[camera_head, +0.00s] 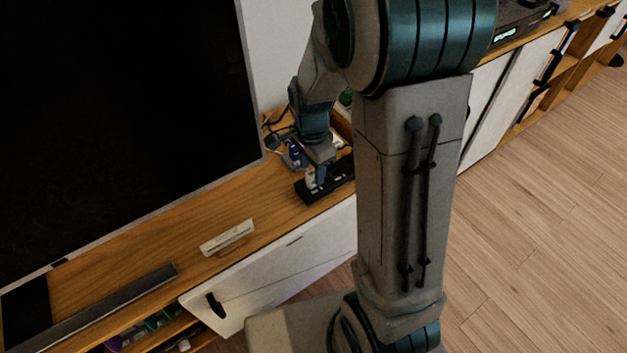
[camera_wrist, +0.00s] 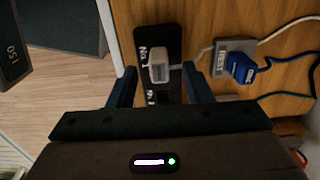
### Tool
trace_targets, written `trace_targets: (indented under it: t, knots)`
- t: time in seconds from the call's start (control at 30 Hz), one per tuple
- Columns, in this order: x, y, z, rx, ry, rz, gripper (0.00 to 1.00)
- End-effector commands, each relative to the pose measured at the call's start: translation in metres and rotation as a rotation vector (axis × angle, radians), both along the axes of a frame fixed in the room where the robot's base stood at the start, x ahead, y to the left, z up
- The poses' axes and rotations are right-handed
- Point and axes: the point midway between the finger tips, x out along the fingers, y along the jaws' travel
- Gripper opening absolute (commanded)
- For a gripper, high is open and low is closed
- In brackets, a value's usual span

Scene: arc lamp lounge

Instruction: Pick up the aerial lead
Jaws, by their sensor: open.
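A white plug (camera_wrist: 158,67) with a pale cable, which looks like the aerial lead, sits on a black strip (camera_wrist: 151,34) marked "No 1". Its cable runs right, past a grey block. My gripper (camera_wrist: 159,78) is open in the wrist view, with one finger on each side of the plug. I cannot tell whether either finger touches it. A second label on the strip, below the plug, is partly hidden. In the head view my gripper (camera_head: 317,180) is low over the black strip (camera_head: 338,178) on the wooden cabinet top; the plug is hard to make out there.
A blue plug (camera_wrist: 239,67) with a blue cable sits at the grey block (camera_wrist: 222,60), right of the strip. A large dark screen (camera_head: 120,100) stands left. A white label plate (camera_head: 228,238) and a dark bar (camera_head: 110,308) lie on the cabinet top (camera_head: 180,225).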

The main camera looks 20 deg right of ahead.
Motion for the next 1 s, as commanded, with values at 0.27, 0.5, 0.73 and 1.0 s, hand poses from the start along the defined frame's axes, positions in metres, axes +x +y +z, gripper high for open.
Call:
trace_targets:
  t: [0.27,0.5,0.73,1.0]
  knots:
    - [0.000,-0.001,-0.029,0.000,0.000,0.001,0.45]
    - [0.000,-0.001,-0.028,0.000,0.000,0.001,0.18]
    - [0.000,-0.001,-0.028,0.000,0.000,0.001,0.00]
    - [0.000,-0.001,-0.022,0.000,0.000,0.001,0.00]
